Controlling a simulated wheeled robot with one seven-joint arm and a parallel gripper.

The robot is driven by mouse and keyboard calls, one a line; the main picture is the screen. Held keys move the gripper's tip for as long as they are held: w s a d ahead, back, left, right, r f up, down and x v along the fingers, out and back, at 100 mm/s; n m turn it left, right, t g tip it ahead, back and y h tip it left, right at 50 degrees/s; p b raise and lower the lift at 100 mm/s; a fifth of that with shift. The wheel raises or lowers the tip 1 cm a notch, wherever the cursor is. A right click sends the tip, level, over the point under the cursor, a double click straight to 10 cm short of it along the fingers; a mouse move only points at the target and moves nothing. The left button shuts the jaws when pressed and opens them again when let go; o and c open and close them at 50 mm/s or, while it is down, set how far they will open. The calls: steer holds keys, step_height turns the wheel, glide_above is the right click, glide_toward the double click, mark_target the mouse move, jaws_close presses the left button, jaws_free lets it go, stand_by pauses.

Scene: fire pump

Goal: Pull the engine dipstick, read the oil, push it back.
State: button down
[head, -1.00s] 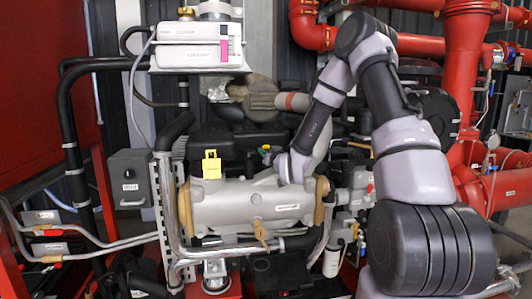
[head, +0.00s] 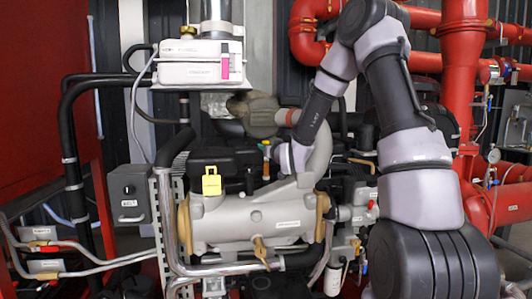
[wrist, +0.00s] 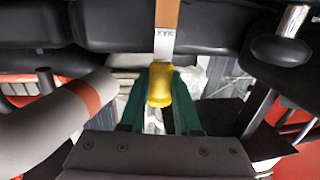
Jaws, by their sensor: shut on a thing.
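My gripper (wrist: 160,100) has green fingers and is shut on a yellow grip (wrist: 159,88), which looks like the dipstick's handle. A flat strip, white with dark letters and then orange-brown, runs up from the yellow grip in the wrist view. In the head view my gripper (head: 266,152) is small, behind the grey cylinder (head: 250,218) and beside the black engine top.
A grey pipe with a red band (wrist: 80,100) lies close left of my gripper in the wrist view. A black engine part (wrist: 100,25) spans above. A yellow tag (head: 211,182) stands on the cylinder. A white tank (head: 200,65) hangs at upper left.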

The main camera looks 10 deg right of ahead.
steer(key=shift+w+r, duration=0.15)
steer(key=shift+r, duration=0.55)
steer(key=c, duration=0.7)
jaws_free()
steer(key=shift+o, duration=0.4)
steer(key=shift+f, duration=0.1)
steer(key=shift+s+f, duration=0.1)
steer(key=shift+s, duration=0.3)
steer(key=s+d, duration=0.1)
steer(key=s, duration=0.9)
steer(key=shift+d, duration=0.35)
steer(key=shift+s, duration=0.1)
